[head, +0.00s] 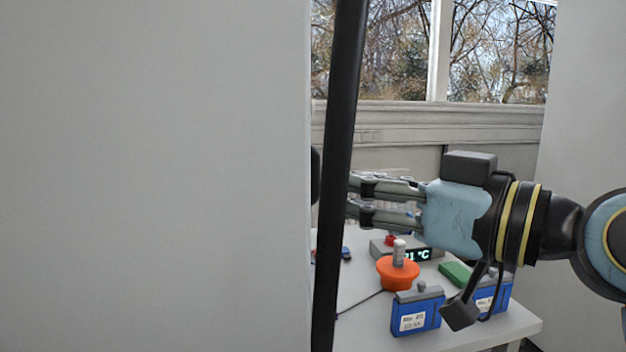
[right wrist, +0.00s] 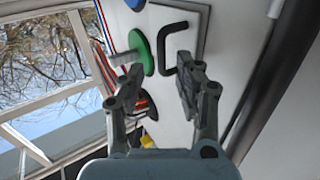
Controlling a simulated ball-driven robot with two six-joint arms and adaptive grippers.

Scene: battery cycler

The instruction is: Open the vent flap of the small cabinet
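My right gripper (head: 358,198) comes in from the right in the head view, pointing left; the black post hides what lies beyond its fingertips. In the right wrist view my right gripper (right wrist: 157,88) is open, its two fingers apart with nothing between them. Ahead of it is a pale cabinet face (right wrist: 170,105) with a light grey plate (right wrist: 200,15), which looks like the vent flap. A black bent handle (right wrist: 165,50) is in front of the plate, just beyond the fingertips. I cannot tell whether a finger touches it. My left gripper is not in view.
A large pale panel (head: 150,180) fills the left half of the head view, edged by a black post (head: 338,150). The table holds an orange knob (head: 398,273), blue boxes (head: 417,312) and a temperature display (head: 418,254). A green disc (right wrist: 142,50) and wires are left of the handle.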

